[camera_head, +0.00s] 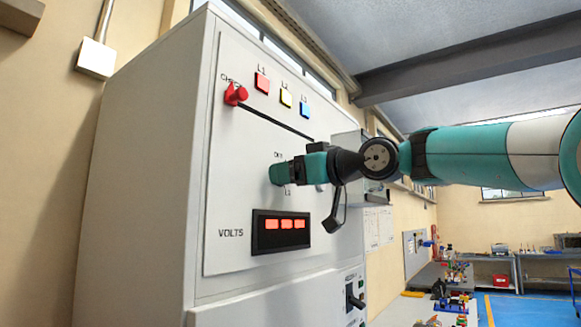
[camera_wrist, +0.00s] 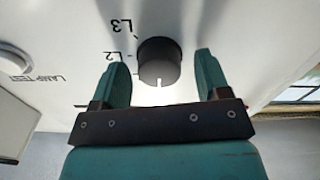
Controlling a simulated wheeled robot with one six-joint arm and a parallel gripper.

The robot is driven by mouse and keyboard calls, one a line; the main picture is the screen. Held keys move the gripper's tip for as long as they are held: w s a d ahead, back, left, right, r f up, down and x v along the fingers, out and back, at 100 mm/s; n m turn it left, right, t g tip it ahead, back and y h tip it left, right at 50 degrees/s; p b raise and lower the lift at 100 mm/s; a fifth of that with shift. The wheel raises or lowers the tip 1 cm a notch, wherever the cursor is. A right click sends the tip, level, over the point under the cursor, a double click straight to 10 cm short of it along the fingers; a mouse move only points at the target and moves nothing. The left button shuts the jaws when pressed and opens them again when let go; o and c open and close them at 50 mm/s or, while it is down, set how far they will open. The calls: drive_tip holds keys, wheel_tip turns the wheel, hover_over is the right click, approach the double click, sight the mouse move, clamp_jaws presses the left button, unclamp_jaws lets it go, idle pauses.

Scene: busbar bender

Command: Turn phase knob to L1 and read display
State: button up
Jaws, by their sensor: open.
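The phase knob (camera_wrist: 159,58), round and black, shows between my fingers in the wrist view. Its white pointer mark faces the bottom of that picture, and the labels L2 and L3 are printed to its left. My gripper (camera_wrist: 160,75) is open, with one finger on each side of the knob and a visible gap on both sides. In the head view my gripper (camera_head: 279,174) reaches the panel just below the OFF label and hides the knob. The display (camera_head: 281,231) beside the VOLTS label shows three lit red blocks; its digits are not readable.
A red CHECK knob (camera_head: 236,94) sticks out at the panel's upper left. Red (camera_head: 262,82), yellow (camera_head: 286,97) and blue (camera_head: 304,109) lamps sit above. A black switch (camera_head: 355,296) is at lower right. A round part (camera_wrist: 15,120) lies near the LAMP TEST label.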

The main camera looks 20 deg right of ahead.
drive_tip(key=c, duration=0.9)
drive_tip(key=shift+m, duration=4.3)
drive_tip(key=shift+p, duration=0.3)
